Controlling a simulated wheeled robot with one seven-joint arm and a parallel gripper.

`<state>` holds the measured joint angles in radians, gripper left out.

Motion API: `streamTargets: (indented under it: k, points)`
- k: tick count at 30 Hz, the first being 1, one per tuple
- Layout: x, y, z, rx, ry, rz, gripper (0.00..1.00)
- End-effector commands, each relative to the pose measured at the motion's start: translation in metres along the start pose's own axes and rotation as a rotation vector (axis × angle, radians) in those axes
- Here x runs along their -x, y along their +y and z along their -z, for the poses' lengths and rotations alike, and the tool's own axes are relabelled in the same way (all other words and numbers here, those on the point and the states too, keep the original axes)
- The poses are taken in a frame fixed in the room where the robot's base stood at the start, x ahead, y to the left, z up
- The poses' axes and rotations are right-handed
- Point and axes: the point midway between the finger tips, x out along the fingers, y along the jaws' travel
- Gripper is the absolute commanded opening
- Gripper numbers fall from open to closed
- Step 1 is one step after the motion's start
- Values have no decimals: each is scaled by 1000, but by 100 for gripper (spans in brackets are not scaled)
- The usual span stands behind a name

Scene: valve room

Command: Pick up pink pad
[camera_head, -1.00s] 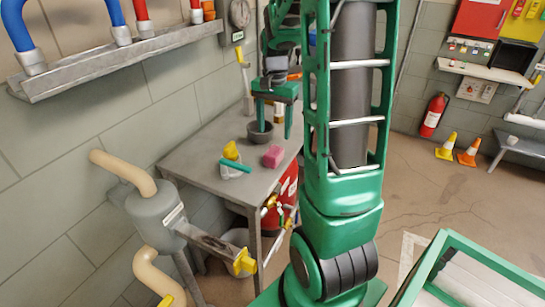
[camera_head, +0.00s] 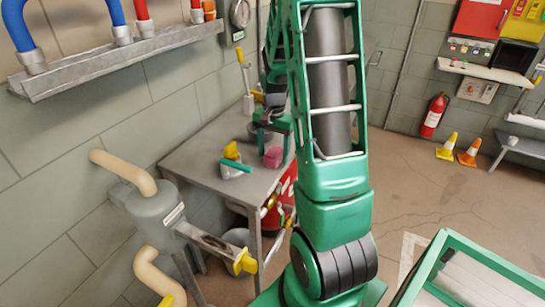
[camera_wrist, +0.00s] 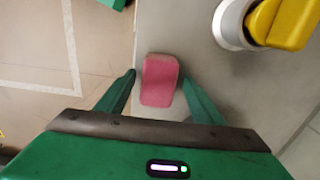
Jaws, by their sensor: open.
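The pink pad (camera_head: 273,157) lies near the right edge of the grey metal table (camera_head: 205,172). In the wrist view the pad (camera_wrist: 160,80) shows as a rounded pink block between the two green fingers of my gripper (camera_wrist: 159,82). The fingers are open, one on each side of the pad, with a gap visible at least on the left. In the head view my gripper (camera_head: 273,145) is right above the pad, pointing down. How far the fingertips are above the tabletop cannot be told.
A white container (camera_head: 231,170) with a yellow item (camera_head: 231,151) and a teal piece stands left of the pad. A dark bowl (camera_head: 254,131) is behind, partly hidden by my gripper. Pipes with yellow handles (camera_head: 246,262) stand in front of the table.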

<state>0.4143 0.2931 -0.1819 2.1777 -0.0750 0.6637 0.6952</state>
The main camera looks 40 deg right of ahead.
Motion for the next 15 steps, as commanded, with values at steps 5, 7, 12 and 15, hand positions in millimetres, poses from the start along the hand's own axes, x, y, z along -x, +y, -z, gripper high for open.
streamTargets:
  k: [5,7,12,15]
  points:
    - [-1,0,0,0,0,1,61]
    - [-1,0,0,0,0,1,56]
    - [-1,0,0,1,0,1,17]
    - [-1,0,0,1,0,1,17]
